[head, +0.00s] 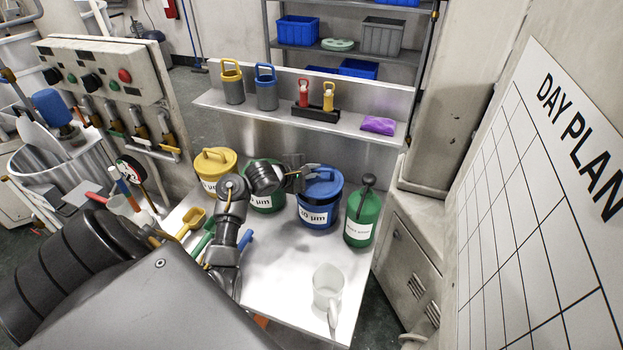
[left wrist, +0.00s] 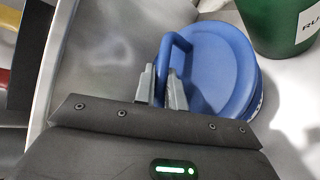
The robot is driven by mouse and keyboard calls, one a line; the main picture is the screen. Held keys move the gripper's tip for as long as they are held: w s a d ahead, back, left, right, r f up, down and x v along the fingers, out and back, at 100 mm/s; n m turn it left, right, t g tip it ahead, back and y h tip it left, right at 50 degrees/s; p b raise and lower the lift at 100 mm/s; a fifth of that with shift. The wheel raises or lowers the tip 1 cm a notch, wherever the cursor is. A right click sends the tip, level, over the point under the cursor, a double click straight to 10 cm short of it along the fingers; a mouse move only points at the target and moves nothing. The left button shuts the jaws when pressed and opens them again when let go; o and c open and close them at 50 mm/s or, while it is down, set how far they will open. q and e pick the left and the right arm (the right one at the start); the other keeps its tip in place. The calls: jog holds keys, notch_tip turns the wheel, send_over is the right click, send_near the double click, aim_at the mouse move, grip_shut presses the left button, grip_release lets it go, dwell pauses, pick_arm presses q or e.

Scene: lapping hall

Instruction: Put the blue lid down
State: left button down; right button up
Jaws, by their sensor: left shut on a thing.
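The blue lid (head: 323,184) is at the top of the blue tub (head: 334,204), which has a white label. It also shows in the left wrist view (left wrist: 222,65) as a round disc with a loop handle (left wrist: 176,41). My left gripper (head: 306,176) reaches in from the left. In the left wrist view its two fingers (left wrist: 164,84) are shut on the lid's handle. The lid covers the tub's mouth from above; I cannot tell whether it rests fully on the rim. My right gripper is not in view.
A yellow-lidded tub (head: 214,162) and a green tub (head: 265,201) stand to the left. A green bottle (head: 362,220) stands close on the right. A clear jug (head: 327,288) is near the front of the metal bench (head: 285,275). A shelf (head: 350,125) runs behind.

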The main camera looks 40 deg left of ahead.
aim_at(313, 180)
pick_arm(q)
notch_tip(313, 180, down, 3)
jog(key=shift+d+f, duration=0.1)
jog(key=shift+f, duration=0.1)
jog(key=c, duration=1.5)
grip_release()
jog(key=shift+o, duration=0.2)
jog(key=shift+s, duration=0.1)
jog(key=v, duration=1.2)
jog(key=shift+p, duration=0.45)
